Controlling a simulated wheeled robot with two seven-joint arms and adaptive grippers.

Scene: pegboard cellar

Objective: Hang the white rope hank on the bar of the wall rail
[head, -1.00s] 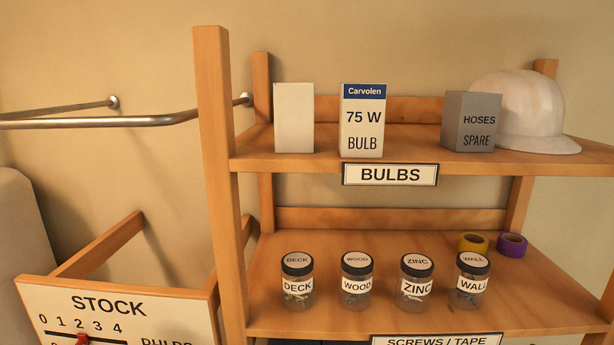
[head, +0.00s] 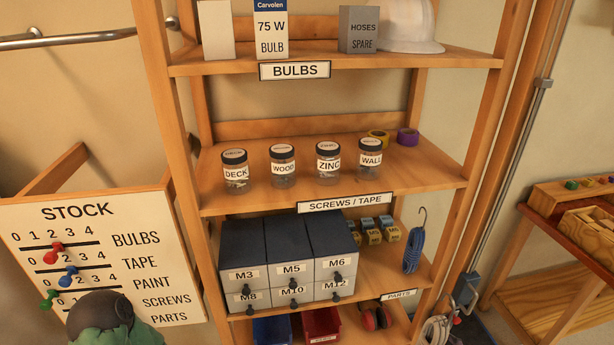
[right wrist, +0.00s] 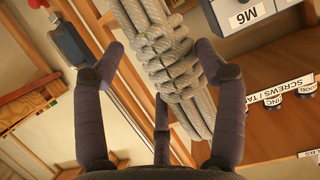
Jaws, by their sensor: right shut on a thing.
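The white rope hank (right wrist: 165,60), a bundle of pale twisted strands with a wrapped middle, fills the upper centre of the right wrist view. My right gripper (right wrist: 165,75) is shut on it, with dark fingers on both sides and a third finger below. The wall rail's steel bar (head: 90,38) shows at the upper left of the head view, beside the shelf unit, with its left part cut off.
A wooden shelf unit (head: 150,75) holds boxes, jars, tape and grey drawers (head: 290,255). The STOCK board (head: 95,255) stands left of it, below the rail. A dark dome with green (head: 100,315) is in front. A blue rope (head: 413,250) hangs at the shelf's right. A wooden bench (head: 555,280) stands farther right.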

